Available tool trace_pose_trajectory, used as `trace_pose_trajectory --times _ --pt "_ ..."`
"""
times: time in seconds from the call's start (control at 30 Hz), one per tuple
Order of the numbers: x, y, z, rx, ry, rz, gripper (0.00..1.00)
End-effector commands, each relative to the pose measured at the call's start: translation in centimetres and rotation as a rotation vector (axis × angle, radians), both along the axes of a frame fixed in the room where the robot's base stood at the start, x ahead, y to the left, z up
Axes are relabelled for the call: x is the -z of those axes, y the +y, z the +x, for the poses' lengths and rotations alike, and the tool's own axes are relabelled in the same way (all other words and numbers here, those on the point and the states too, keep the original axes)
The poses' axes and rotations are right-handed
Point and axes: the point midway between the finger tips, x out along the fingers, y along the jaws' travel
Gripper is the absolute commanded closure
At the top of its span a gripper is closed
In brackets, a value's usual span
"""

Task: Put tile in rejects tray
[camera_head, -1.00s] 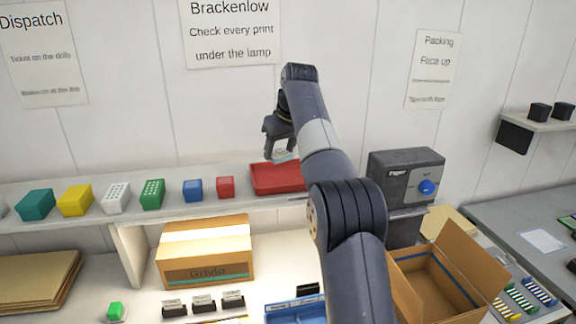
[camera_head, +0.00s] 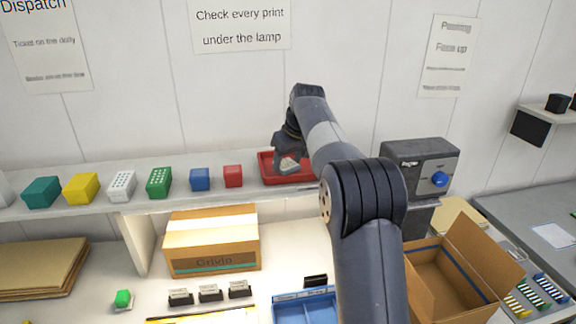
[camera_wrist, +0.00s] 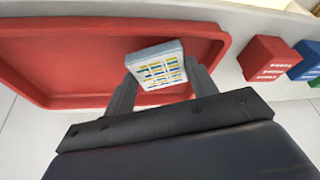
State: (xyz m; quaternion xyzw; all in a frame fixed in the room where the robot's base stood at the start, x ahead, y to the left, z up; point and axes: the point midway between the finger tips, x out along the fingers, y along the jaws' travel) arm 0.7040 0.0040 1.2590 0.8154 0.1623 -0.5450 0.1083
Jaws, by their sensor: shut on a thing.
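The tile (camera_wrist: 158,68) is a small pale square with a printed pattern of yellow and blue bars. My gripper (camera_wrist: 160,84) is shut on it, one finger at each side. In the wrist view the tile is over the floor of the red tray (camera_wrist: 60,101); I cannot tell whether it touches the floor. In the head view my gripper (camera_head: 287,160) is at the red tray (camera_head: 266,172) on the shelf, with the tile (camera_head: 289,166) showing small and pale below the fingers. My arm hides the tray's right end.
A red block (camera_head: 233,176) and a blue block (camera_head: 200,179) stand left of the tray on the shelf (camera_head: 150,203). Green, white, yellow and teal blocks stand further left. A dark machine with a blue knob (camera_head: 439,179) is at the right. An open cardboard box (camera_head: 440,285) is below.

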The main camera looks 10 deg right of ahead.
Motion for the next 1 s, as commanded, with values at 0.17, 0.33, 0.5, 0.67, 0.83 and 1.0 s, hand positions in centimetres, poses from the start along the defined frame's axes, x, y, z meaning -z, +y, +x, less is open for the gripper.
trace_pose_trajectory --times 0.17,0.33,0.5,0.67,0.83,1.0 --pt "1.6 0.0 0.0 0.000 -0.001 0.000 0.71" --pt "1.7 0.0 0.0 -0.001 -0.002 0.000 0.71" --pt "1.9 0.0 0.0 0.000 -0.001 0.000 0.71" --pt "2.0 0.0 0.0 0.000 0.000 0.000 0.38" --pt "2.0 0.0 0.0 0.000 0.000 0.000 0.24" --pt "2.0 0.0 0.0 0.000 0.000 0.000 0.24"
